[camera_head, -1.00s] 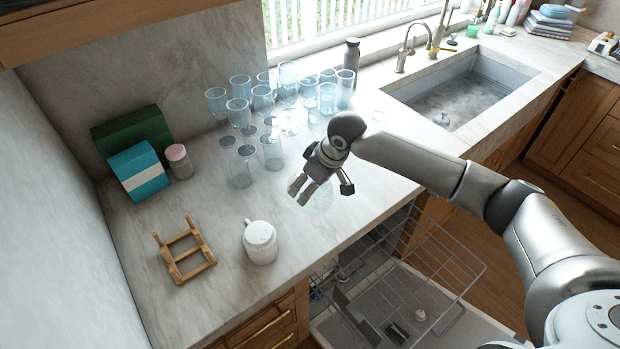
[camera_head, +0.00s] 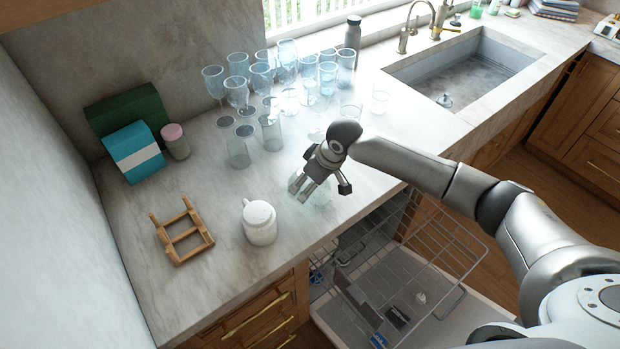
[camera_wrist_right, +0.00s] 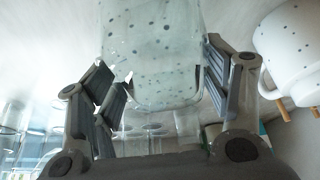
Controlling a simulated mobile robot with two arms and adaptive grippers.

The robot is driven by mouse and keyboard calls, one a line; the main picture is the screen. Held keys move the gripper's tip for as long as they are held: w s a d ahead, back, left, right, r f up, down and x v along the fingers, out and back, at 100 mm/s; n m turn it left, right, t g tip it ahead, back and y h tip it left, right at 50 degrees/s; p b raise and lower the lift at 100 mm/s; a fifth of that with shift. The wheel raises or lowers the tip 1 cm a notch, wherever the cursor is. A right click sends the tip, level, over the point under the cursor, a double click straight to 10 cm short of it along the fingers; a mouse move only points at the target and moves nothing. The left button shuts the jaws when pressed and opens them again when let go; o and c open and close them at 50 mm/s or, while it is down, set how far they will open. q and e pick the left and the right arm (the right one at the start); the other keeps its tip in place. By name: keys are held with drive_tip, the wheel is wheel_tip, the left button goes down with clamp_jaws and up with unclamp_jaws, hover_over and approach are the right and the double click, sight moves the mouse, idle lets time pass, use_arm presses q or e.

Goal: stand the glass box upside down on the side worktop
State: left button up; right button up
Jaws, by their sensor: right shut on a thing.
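The glass box (camera_wrist_right: 155,50) is clear with a pale green tint. It fills the upper middle of the wrist view, between the fingers of my right gripper (camera_head: 305,190). That gripper is shut on it, over the worktop (camera_head: 205,275) near its front edge. In the head view the box (camera_head: 321,197) shows only faintly below the gripper and is partly hidden by it. I cannot tell which way its open side faces, nor whether it touches the worktop. My left gripper is not in view.
Several glasses (camera_head: 239,92) crowd the back. The open dishwasher (camera_head: 400,290) lies below the front edge. Bare worktop lies around the rack.

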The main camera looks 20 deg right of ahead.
drive_tip(key=shift+f, duration=0.2)
idle(0.5)
drive_tip(key=shift+p, duration=0.45)
drive_tip(key=shift+p, duration=0.35)
drive_tip(key=shift+p, duration=0.35)
idle(0.4)
drive_tip(key=shift+f+b, duration=0.3)
drive_tip(key=shift+f, duration=0.35)
idle(0.9)
